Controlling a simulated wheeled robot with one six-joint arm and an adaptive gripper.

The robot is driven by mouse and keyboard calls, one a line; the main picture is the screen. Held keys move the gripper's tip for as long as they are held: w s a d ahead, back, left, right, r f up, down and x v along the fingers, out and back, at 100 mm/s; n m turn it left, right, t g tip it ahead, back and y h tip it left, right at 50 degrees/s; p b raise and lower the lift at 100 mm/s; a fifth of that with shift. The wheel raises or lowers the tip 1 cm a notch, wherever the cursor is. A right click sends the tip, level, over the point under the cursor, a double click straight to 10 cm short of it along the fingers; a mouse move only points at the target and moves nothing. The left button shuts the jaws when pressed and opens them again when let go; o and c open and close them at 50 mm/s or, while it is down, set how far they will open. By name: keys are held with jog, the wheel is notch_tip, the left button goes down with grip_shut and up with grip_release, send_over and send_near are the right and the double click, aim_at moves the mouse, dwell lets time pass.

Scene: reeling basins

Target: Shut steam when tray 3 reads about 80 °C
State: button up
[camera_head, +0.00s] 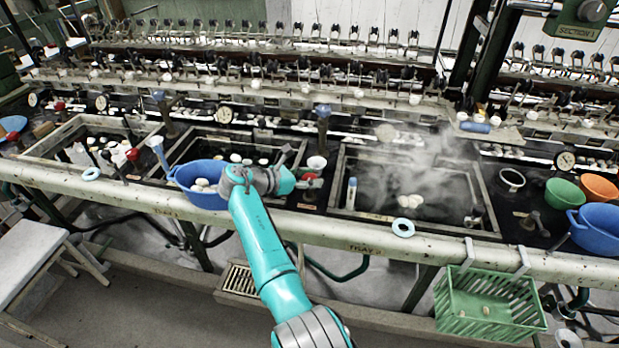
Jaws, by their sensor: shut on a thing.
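My gripper (309,182) is at the end of my teal arm, over the strip between the middle basin (180,146) and the steaming basin (478,180). It is shut on what looks like a small red valve handle (312,176), mostly hidden by the fingers. Steam rises from the basin on the right, where a few pale cocoons (409,201) float. The rim below it carries a tray label (364,248) whose number I cannot read surely. Round dial gauges stand behind the basins, one at centre (225,114) and one at right (565,160). Their readings are too small to tell.
A blue bowl (200,194) with cocoons sits left of my gripper. Blue (597,230), green (564,194) and orange (598,188) bowls stand at the right. A green basket (490,306) hangs off the front rail. A white-topped stool (28,262) is at the left.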

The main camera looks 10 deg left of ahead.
jog(key=o, duration=1.1)
jog(key=shift+o, duration=0.2)
jog(key=v, duration=1.2)
